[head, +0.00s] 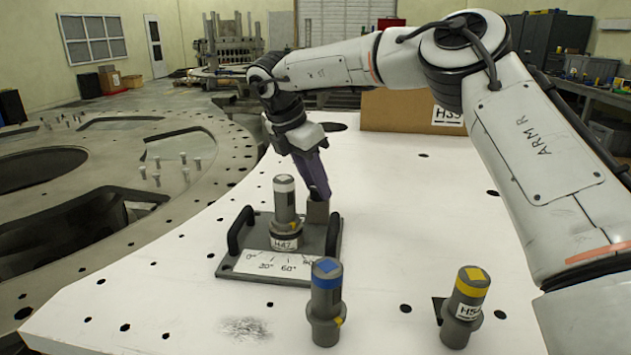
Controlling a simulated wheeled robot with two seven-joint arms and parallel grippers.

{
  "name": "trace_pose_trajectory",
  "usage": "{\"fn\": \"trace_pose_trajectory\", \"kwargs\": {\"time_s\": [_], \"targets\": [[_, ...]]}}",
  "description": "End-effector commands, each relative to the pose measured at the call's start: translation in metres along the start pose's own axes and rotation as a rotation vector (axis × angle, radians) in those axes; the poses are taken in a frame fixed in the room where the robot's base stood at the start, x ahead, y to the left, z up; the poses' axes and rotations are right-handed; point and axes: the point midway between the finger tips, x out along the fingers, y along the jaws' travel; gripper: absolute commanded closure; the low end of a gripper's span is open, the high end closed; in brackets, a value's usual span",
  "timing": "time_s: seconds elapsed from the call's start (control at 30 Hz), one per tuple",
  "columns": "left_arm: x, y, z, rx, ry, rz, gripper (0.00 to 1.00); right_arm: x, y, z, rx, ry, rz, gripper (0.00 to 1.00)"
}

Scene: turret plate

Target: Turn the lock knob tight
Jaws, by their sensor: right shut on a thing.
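My right gripper (316,190) reaches down from the upper middle to the back right of a grey base plate (228,262). It is shut on a small grey-brown piece, which I take to be the lock knob (317,211); the fingers partly cover it. The base plate has two black handles (240,229) and a white scale (272,264) with angle marks. A grey cylinder with a white top (285,200), labelled H47, stands upright on the plate, left of my gripper. My left gripper is not in view.
A blue-topped cylinder (325,305) and a yellow-topped cylinder (462,310) stand in front on the white, holed table (400,225). A cardboard box (400,112) is at the back. A large grey ring (225,150) lies left.

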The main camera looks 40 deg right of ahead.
Motion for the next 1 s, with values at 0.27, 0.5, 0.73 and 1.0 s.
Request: {"fn": "trace_pose_trajectory", "kwargs": {"time_s": [0.27, 0.5, 0.73, 1.0], "targets": [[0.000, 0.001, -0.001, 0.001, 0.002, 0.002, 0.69, 0.000, 0.000, 0.000, 0.001, 0.000, 0.000, 0.52], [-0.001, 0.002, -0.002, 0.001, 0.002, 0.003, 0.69, -0.005, 0.000, 0.000, 0.000, 0.001, 0.002, 0.52], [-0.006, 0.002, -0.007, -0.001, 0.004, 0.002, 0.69, -0.046, 0.001, 0.000, 0.000, 0.003, 0.003, 0.52], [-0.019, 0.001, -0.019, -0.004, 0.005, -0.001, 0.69, -0.092, 0.000, 0.001, 0.000, 0.002, -0.002, 0.52]]}}
